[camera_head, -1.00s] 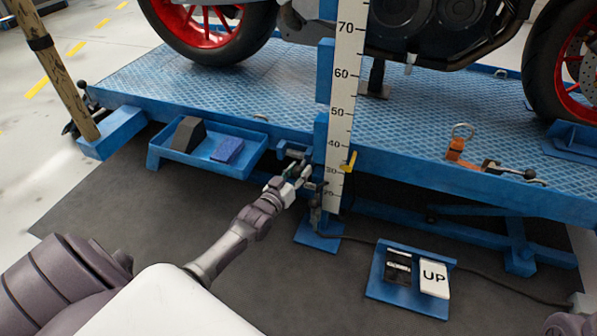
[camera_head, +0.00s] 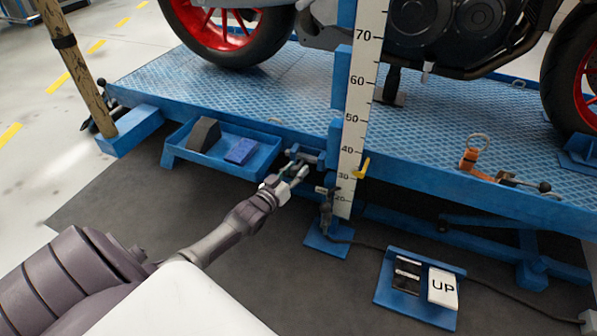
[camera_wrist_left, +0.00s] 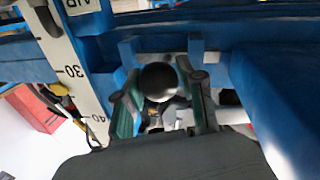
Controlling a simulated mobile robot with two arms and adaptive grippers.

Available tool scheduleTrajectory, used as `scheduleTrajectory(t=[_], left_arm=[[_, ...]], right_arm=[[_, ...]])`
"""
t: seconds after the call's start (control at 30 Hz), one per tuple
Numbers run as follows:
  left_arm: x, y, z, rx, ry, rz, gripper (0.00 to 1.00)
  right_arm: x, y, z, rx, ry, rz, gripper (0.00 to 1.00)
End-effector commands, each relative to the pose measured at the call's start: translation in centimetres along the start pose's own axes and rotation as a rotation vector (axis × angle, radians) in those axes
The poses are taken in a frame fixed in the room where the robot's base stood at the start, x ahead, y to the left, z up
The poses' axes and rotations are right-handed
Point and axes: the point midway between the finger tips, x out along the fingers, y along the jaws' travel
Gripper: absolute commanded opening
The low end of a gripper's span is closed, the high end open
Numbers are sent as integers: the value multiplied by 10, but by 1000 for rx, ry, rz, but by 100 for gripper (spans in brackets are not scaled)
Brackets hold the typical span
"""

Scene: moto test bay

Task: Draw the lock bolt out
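The lock bolt's round dark knob (camera_wrist_left: 158,81) shows in the left wrist view, in front of a pale metal bar and blue brackets on the lift's edge. In the head view the bolt's bracket (camera_head: 305,155) is at the platform's front edge, left of the height scale. My left gripper (camera_head: 293,170) is just in front of it. Its two fingers (camera_wrist_left: 165,103) stand apart on either side of the knob in the wrist view, with narrow gaps beside it. It looks open and holds nothing. How deep the knob sits between the fingers is unclear. My right gripper is not in view.
The white height scale (camera_head: 352,150) with a yellow pointer (camera_head: 361,168) stands close right of the gripper. A blue tray (camera_head: 185,158) with a dark wedge and a blue block is left. A pedal box (camera_head: 415,312) marked UP sits on the floor. The blue platform (camera_head: 260,100) bears a motorcycle.

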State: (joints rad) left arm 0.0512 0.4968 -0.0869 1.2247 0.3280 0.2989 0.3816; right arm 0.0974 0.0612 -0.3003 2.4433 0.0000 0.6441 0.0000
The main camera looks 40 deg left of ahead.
Motion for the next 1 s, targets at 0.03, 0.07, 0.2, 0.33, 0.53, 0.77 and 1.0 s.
scheduleTrajectory(t=[0.03,0.07,0.2,0.33,0.53,0.77,1.0], left_arm=[[-1,-5,-1,2,0,-8,47],[-1,-5,-1,2,0,-8,52],[0,-4,-1,2,0,-6,63],[0,-3,-1,2,0,-5,63],[-8,-2,0,1,-2,-4,63],[-51,-3,2,1,-5,-5,63],[-98,-4,0,2,-3,-7,63]], right_arm=[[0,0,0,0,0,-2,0],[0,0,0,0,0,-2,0],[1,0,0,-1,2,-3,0],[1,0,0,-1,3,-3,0],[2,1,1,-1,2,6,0],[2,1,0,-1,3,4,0],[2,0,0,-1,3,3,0]])
